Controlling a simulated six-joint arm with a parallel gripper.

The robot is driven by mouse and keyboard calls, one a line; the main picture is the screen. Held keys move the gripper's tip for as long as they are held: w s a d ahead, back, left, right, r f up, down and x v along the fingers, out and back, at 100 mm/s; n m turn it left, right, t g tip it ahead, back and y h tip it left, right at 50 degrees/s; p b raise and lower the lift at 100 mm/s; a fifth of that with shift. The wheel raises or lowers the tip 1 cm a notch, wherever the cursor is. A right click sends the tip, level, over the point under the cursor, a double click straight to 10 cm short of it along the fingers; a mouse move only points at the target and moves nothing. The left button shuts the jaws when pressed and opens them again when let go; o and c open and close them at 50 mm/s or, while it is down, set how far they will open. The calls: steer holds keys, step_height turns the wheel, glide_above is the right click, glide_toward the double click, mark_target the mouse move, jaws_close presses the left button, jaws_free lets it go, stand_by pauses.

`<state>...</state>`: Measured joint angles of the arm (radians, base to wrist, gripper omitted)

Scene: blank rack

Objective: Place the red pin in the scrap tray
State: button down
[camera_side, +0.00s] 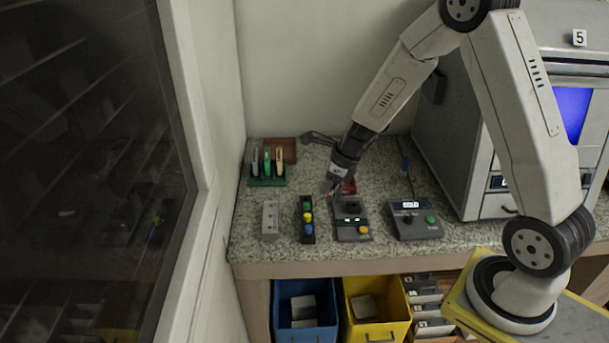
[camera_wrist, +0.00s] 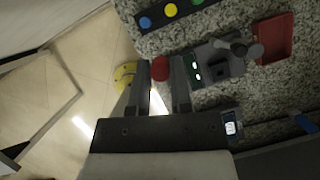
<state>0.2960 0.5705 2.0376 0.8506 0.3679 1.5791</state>
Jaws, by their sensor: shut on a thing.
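The red pin (camera_wrist: 160,68) shows as a round red end between the two fingers of my gripper (camera_wrist: 161,85) in the wrist view. My gripper is shut on it. In the side view my gripper (camera_side: 331,187) hangs over the counter, above the back of a small grey device, and the pin is too small to make out clearly. A shallow red tray (camera_wrist: 272,38), which looks like the scrap tray, lies at the upper right of the wrist view, apart from the pin. In the side view this tray (camera_side: 349,187) is partly hidden behind my gripper and the device.
The grey device (camera_side: 352,232) stands in front of the tray. A dark strip (camera_side: 307,236) with green, blue and yellow round pieces is left of it, then a grey block (camera_side: 270,222). Another device (camera_side: 416,230) stands right. A green rack (camera_side: 267,182) stands back left.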

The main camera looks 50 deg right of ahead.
steer(key=s+d+m+h, duration=0.1)
steer(key=s+d+m, duration=0.2)
steer(key=d, duration=1.1)
steer(key=shift+s+f, duration=0.25)
steer(key=shift+s, duration=0.4)
steer(key=shift+d, duration=0.1)
steer(key=w+d+f, duration=0.1)
steer(key=w+f, duration=0.1)
steer(key=w, duration=0.1)
steer(key=w+d+f, duration=0.2)
steer(key=w+f, duration=0.1)
steer(key=w, duration=0.1)
steer(key=w+d+f, duration=0.2)
steer(key=w+f, duration=0.1)
steer(key=w, duration=0.1)
steer(key=shift+w+f, duration=0.15)
steer(key=shift+w, duration=0.1)
steer(key=shift+w+d+f, duration=0.15)
steer(key=shift+w+f, duration=0.3)
steer(key=shift+f, duration=0.1)
steer(key=shift+w+d+f, duration=0.1)
steer(key=shift+w+f, duration=0.1)
steer(key=shift+f, duration=0.05)
steer(key=shift+f+t, duration=0.3)
steer(key=shift+f, duration=1.25)
steer(key=shift+f, duration=0.1)
